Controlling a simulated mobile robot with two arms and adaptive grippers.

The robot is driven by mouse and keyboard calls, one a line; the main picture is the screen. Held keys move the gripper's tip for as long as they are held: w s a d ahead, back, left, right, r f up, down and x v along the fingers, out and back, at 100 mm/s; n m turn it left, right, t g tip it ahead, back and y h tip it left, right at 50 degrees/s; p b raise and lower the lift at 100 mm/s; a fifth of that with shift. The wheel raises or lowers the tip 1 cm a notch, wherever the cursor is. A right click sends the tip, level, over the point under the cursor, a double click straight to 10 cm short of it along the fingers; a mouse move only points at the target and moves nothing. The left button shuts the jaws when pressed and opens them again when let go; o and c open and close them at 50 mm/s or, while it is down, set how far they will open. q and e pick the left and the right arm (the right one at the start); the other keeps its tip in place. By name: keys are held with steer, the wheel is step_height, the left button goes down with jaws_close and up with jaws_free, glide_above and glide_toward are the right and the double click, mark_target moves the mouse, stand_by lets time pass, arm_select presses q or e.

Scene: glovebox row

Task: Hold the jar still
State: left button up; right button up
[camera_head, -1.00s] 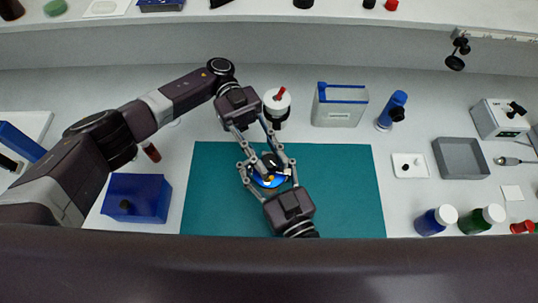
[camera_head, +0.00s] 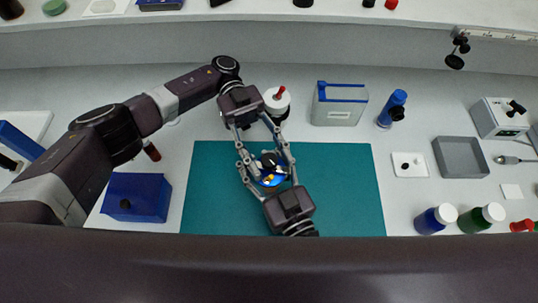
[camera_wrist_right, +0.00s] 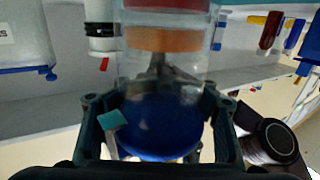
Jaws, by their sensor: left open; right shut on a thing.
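The jar (camera_wrist_right: 165,70) is a clear cylinder with orange and red bands inside and a blue lid (camera_wrist_right: 160,128). In the head view the blue lid (camera_head: 272,181) shows from above over the teal mat (camera_head: 340,190), partly covered by the grippers. My right gripper (camera_head: 268,174) comes from the front and is shut on the jar; its fingers flank the jar in the right wrist view. My left gripper (camera_head: 266,154) is open above the lid, coming from behind. Whether its fingers touch the lid I cannot tell.
A white-topped bottle (camera_head: 276,100) stands close behind the left gripper. A clear box with blue trim (camera_head: 338,105) and a blue bottle (camera_head: 392,108) are at the back. A blue box (camera_head: 136,198) is left of the mat, a grey tray (camera_head: 460,158) right. The mat's right part is clear.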

mark_target(271, 160)
arm_select(q)
step_height(271, 160, up, 10)
stand_by(0.6)
steer(key=shift+s+d, duration=0.2)
steer(key=shift+d, duration=0.05)
steer(key=f+m+t+y, duration=0.2)
steer(key=m+t, duration=0.3)
steer(key=m, duration=0.1)
steer(key=f+m+t+y, duration=0.3)
steer(key=m+t, duration=0.2)
steer(key=m, duration=0.1)
steer(key=f+m+t+y, duration=0.3)
steer(key=m+t, duration=0.3)
steer(key=shift+a+f, duration=0.15)
steer(key=shift+a, duration=0.2)
